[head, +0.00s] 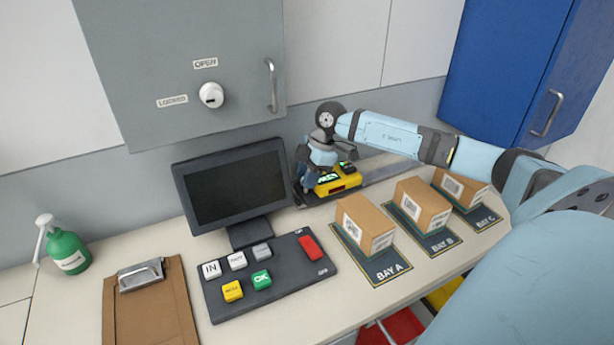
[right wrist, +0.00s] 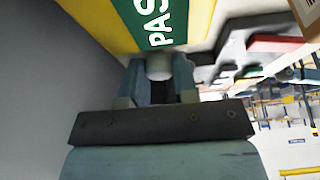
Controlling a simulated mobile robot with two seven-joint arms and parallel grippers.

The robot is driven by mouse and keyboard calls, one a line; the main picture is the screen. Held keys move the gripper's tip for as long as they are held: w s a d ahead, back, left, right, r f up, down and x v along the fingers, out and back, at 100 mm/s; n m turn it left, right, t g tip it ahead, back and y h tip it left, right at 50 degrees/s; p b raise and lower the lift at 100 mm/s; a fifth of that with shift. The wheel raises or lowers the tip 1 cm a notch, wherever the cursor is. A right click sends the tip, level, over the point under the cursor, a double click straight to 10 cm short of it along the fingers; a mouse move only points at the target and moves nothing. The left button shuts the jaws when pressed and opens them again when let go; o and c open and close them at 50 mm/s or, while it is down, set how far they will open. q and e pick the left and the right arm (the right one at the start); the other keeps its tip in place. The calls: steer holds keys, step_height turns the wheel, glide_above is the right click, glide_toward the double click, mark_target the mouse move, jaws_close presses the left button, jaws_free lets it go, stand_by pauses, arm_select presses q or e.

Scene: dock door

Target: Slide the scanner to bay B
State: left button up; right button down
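The yellow scanner (head: 339,185) with a green screen sits on a dark rail (head: 378,175) along the back of the counter, just right of the monitor and left of bay B. In the right wrist view the scanner (right wrist: 107,22) shows close up, with part of a "PASS" screen. My right gripper (head: 308,172) is at the scanner's left side. In the right wrist view its two fingers (right wrist: 159,78) close around a pale round knob (right wrist: 159,65) at the scanner. The bay B mat (head: 440,243) carries a cardboard box (head: 422,205). My left gripper is out of view.
The bay A mat (head: 390,272) and bay C mat (head: 485,218) also carry boxes. A monitor (head: 236,188), a button panel (head: 290,277), a clipboard (head: 150,315) and a green spray bottle (head: 68,252) are on the left. My right arm passes above the rail's right part.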

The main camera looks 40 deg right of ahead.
steer(key=s+d, duration=0.1)
steer(key=d, duration=0.4)
steer(key=s+d, duration=0.2)
steer(key=d, duration=0.3)
steer(key=s+d, duration=0.1)
steer(key=d, duration=0.4)
steer(key=shift+s+d+p, duration=0.2)
steer(key=shift+s+p, duration=0.2)
steer(key=c, duration=0.9)
jaws_free()
steer(key=shift+r, duration=0.1)
steer(key=b+v, duration=0.1)
steer(key=v, duration=1.2)
steer(key=shift+r+b, duration=0.3)
steer(key=shift+r, duration=0.05)
steer(key=shift+s+f, duration=0.1)
